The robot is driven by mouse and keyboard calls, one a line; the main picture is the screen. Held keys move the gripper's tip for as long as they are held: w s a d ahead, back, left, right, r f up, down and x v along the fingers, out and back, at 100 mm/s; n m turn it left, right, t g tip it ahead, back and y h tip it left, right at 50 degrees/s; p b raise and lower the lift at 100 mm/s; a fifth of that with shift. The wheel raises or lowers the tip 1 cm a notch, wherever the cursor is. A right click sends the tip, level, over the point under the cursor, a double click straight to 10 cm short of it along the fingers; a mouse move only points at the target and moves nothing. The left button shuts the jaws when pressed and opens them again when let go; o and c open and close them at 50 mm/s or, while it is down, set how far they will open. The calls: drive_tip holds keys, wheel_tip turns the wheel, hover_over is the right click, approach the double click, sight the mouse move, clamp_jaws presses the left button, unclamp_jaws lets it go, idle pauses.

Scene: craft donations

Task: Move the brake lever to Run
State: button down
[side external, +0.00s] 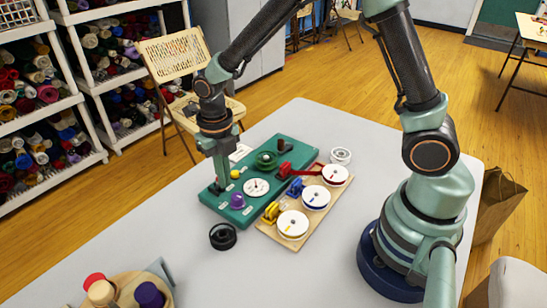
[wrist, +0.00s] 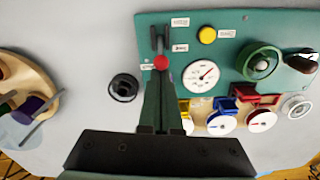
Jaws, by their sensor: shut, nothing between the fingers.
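The green control panel (side external: 283,198) lies on the grey table; it also shows in the wrist view (wrist: 225,52). A lever with a red ball knob (wrist: 161,62) is near the panel's left end, beside a dark slotted bracket (wrist: 160,38). Small white labels (wrist: 180,22) stand around it, too small to read. My gripper (wrist: 161,78) is shut and empty, its fingertips right at the red knob in the picture; I cannot tell whether they touch.
A black spool (side external: 223,236) stands in front.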

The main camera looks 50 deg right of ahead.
sight(216, 185)
drive_tip(key=shift+w, duration=0.15)
drive_tip(key=shift+w+r, duration=0.25)
drive_tip(key=shift+w, duration=0.25)
drive_tip(key=shift+w+r+g, duration=0.1)
drive_tip(key=shift+w+g, duration=0.5)
drive_tip(key=shift+g, duration=0.2)
drive_tip(key=shift+w+r, duration=0.15)
drive_tip(key=shift+w, duration=0.25)
drive_tip(key=shift+r, duration=0.1)
drive_tip(key=shift+s+r, duration=0.1)
drive_tip(key=shift+r, duration=0.6)
